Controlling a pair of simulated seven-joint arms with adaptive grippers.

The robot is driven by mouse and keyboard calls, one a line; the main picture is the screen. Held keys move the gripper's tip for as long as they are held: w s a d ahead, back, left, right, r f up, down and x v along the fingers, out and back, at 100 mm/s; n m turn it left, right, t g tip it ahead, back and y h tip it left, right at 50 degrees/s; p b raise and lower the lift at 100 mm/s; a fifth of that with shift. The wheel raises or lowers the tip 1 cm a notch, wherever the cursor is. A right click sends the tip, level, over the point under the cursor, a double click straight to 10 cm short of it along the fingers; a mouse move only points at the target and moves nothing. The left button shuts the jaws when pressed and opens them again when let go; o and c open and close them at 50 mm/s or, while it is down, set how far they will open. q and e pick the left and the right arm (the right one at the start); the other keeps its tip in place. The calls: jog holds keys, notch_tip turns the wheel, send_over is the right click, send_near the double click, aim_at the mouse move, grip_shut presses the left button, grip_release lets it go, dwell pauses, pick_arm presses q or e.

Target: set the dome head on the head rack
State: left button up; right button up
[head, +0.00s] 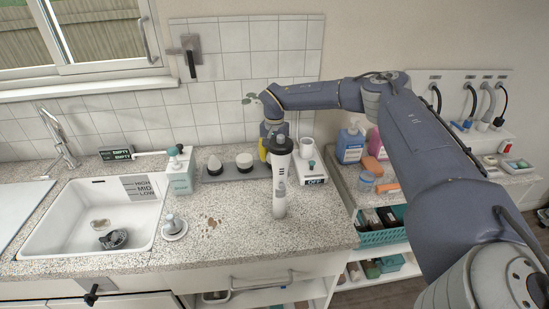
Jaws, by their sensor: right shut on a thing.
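My right gripper (269,138) points down over the back of the counter and is shut. A yellow piece (262,151) shows at its fingers, and I take it to be the dome head; its shape is mostly hidden. A pale upright wand (280,182) with a dark top stands in front and covers part of the fingers. The grey head rack (228,174) lies against the tiles, with two pale, dark-topped heads (214,165) and (244,162) on it. Its right end is behind the wand. I cannot tell whether the yellow piece touches the rack. My left gripper is out of view.
A white box marked OFF (315,174) stands right of the wand. A dispenser (182,170) stands left of the rack. A sink (65,217) and a round knobbed piece (174,228) are at left. Bottles (350,145) stand at right. The front counter is mostly clear.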

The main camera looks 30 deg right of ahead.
jog(key=shift+f, duration=0.25)
dwell(0.3)
jog(key=o, duration=1.5)
jog(key=shift+o, duration=0.2)
